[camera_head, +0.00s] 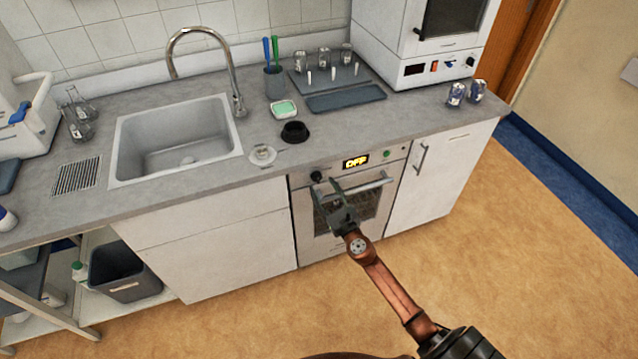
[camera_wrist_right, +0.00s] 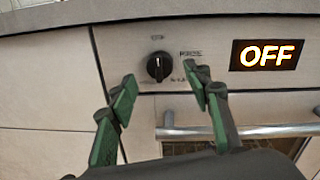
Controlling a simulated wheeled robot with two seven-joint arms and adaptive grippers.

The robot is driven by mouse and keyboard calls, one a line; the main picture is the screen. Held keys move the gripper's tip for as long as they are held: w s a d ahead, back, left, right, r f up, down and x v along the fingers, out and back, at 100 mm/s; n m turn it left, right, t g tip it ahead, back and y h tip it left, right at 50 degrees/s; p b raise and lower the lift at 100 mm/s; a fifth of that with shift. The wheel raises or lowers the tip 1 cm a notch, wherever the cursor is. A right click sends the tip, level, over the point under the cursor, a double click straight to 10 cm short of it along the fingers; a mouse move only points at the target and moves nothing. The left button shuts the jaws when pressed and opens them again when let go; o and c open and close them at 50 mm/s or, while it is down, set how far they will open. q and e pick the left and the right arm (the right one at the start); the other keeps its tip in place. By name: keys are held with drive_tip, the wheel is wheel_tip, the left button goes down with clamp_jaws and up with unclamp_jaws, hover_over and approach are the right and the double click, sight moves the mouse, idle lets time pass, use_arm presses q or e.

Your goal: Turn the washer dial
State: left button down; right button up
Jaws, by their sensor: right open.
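The washer dial (camera_wrist_right: 159,67) is a round black knob on the pale front panel of the washer, left of a lit display (camera_wrist_right: 266,55) that reads OFF. Its pointer ridge stands roughly upright. In the head view the dial (camera_head: 316,176) sits at the panel's left end, above the door handle. My right gripper (camera_wrist_right: 160,85) is open, with green-padded fingers spread on either side of the dial's lower part in the picture. It appears short of the dial, and I see no contact. In the head view my right gripper (camera_head: 335,190) is in front of the washer. My left gripper is out of view.
The washer's bar handle (camera_wrist_right: 235,131) runs just below and right of the dial. The countertop edge (camera_wrist_right: 200,8) overhangs above. A sink (camera_head: 180,140) and a black round object (camera_head: 295,131) are on the counter. The floor at right is clear.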

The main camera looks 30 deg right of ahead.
sight(317, 178)
drive_tip(key=shift+w+d+f, duration=0.1)
drive_tip(key=shift+w+d, duration=0.1)
drive_tip(key=shift+w, duration=0.75)
drive_tip(key=shift+w+d, duration=0.15)
drive_tip(key=shift+w, duration=0.75)
drive_tip(key=shift+c, duration=0.5)
drive_tip(key=shift+c, duration=0.9)
drive_tip(key=c, duration=0.9)
drive_tip(key=shift+b, duration=0.3)
